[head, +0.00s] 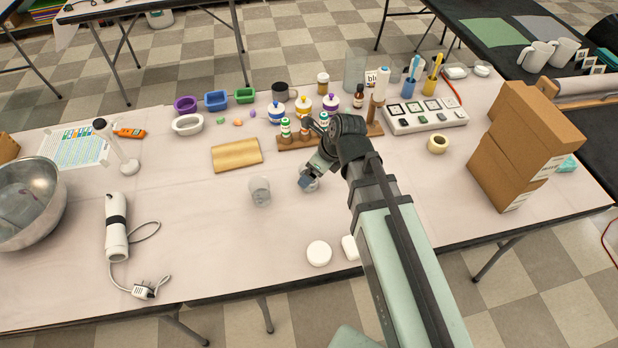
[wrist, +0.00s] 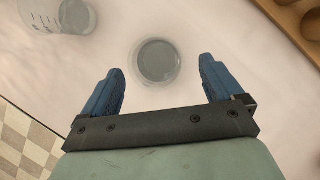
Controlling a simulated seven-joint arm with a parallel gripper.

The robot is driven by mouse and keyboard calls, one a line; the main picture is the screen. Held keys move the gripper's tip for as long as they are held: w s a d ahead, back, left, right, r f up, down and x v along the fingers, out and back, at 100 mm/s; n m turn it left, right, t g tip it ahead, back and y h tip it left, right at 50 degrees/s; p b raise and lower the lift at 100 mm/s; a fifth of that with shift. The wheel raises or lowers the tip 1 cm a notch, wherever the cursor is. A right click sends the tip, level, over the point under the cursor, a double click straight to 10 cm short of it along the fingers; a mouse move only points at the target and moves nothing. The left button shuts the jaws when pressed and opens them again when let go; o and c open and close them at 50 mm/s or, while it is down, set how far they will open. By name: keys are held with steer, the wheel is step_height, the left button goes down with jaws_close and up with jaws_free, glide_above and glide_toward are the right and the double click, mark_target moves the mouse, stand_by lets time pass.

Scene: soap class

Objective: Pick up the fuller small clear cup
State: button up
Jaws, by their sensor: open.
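In the head view a small clear cup (head: 260,191) stands left of my gripper (head: 307,182). A second clear cup (head: 312,180) is mostly hidden behind the gripper there. In the wrist view my gripper (wrist: 164,92) is open and empty, with its blue fingers apart. One cup (wrist: 157,62), seen from above with a grey round surface inside, lies just beyond and between the fingertips, not enclosed. The other cup (wrist: 72,15), with faint marks on its side, is at the upper left and cut by the frame edge. I cannot tell the fill levels apart surely.
A wooden bottle rack (head: 270,141) stands behind the gripper, and a wooden board (head: 237,155) lies behind the left cup. A white round object (head: 319,253) lies in front.

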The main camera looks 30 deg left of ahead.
steer(key=shift+a+x, duration=0.2)
steer(key=shift+x, duration=2.6)
steer(key=shift+s+r, duration=0.1)
steer(key=shift+s, duration=0.05)
steer(key=shift+c, duration=0.2)
steer(key=c, duration=1)
